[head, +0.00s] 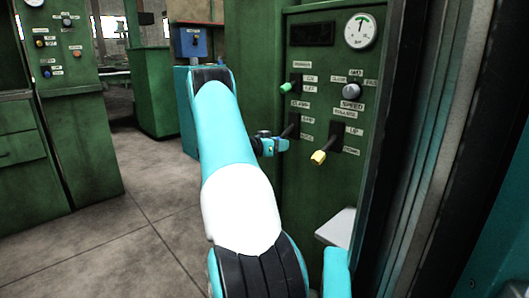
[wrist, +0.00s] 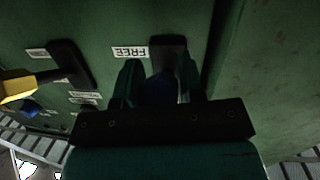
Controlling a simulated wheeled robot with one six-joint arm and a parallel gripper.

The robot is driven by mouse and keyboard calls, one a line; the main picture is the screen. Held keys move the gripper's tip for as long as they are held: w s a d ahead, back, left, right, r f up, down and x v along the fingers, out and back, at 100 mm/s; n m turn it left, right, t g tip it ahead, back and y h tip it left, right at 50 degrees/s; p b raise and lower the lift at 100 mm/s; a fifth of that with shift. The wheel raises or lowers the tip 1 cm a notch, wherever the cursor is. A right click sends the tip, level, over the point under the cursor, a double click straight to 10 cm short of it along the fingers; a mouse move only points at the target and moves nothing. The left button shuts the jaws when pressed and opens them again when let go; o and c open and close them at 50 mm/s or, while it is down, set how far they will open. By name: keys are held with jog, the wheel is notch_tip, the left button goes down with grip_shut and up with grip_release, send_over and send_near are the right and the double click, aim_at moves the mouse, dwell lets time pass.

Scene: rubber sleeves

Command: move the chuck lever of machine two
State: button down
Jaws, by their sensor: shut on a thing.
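The chuck lever (wrist: 160,88) shows in the wrist view as a dark, bluish handle between my fingers, in front of a black slot plate (wrist: 168,45) with a "FREE" label beside it. In the head view the lever's black slot plate (head: 293,124) is on the green machine panel, left of the yellow-tipped lever. My gripper (head: 279,145) is at that lever and covers its tip; in the wrist view my gripper (wrist: 159,85) is shut on the handle. My fingers hide part of the lever, so its exact tilt is unclear.
A yellow-tipped lever (head: 319,157) sticks out close to the right. A pale tray (head: 337,228) juts out below. Open floor (head: 130,205) lies left.

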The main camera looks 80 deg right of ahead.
dwell(0.3)
jog(key=shift+s, duration=0.1)
jog(key=c, duration=0.7)
grip_release()
jog(key=shift+d+f, duration=0.1)
jog(key=shift+c, duration=0.2)
jog(key=p+v, duration=0.1)
jog(key=v, duration=1.1)
